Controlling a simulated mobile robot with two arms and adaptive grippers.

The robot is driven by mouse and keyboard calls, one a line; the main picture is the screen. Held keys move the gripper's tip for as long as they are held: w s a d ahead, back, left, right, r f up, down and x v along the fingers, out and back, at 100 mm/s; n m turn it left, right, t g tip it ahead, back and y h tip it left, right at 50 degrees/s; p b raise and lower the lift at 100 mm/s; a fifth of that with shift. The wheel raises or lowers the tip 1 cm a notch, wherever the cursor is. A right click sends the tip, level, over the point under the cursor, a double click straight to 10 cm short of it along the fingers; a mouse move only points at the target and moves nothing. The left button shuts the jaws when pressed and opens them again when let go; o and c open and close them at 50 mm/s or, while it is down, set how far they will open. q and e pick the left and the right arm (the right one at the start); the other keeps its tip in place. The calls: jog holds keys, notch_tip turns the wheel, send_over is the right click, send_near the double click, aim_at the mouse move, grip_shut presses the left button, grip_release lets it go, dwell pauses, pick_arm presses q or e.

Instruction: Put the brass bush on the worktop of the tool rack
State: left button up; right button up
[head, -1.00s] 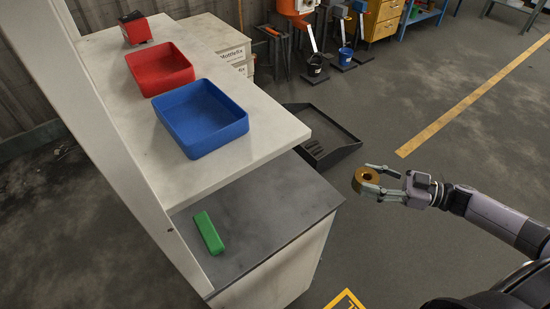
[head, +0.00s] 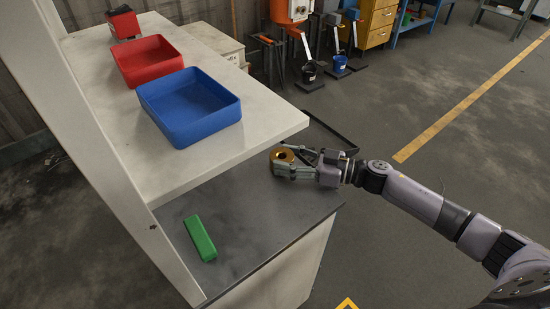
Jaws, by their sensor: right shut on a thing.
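The brass bush (head: 281,156) is a short gold ring with a dark hole, seen in the head view. My right gripper (head: 291,165) is shut on it and holds it with the hole facing up. The bush shows over the right part of the dark grey worktop (head: 258,225), close to the edge of the pale shelf above. Whether it touches the worktop or hangs over it, I cannot tell. My left gripper is not in view.
A green block (head: 200,238) lies on the worktop's front left. The pale upper shelf (head: 225,150) carries a blue bin (head: 190,135), a red bin (head: 147,80) and a red object (head: 123,23). A pale upright (head: 85,130) stands at the left. The worktop's middle is clear.

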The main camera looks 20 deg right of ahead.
aim_at(275, 158)
jog(key=b+x, duration=0.1)
jog(key=x, duration=0.2)
jog(key=shift+w+a+f, duration=0.15)
jog(key=shift+w+a, duration=0.05)
jog(key=shift+a, duration=0.15)
jog(key=shift+f+b, duration=0.2)
jog(key=shift+b, duration=0.3)
jog(key=shift+d+r, duration=0.1)
jog(key=shift+r, duration=0.1)
jog(key=o, duration=1.4)
jog(key=shift+s+f, duration=0.1)
jog(key=b+v, duration=0.1)
jog(key=v, duration=1.1)
jog(key=shift+f, duration=0.1)
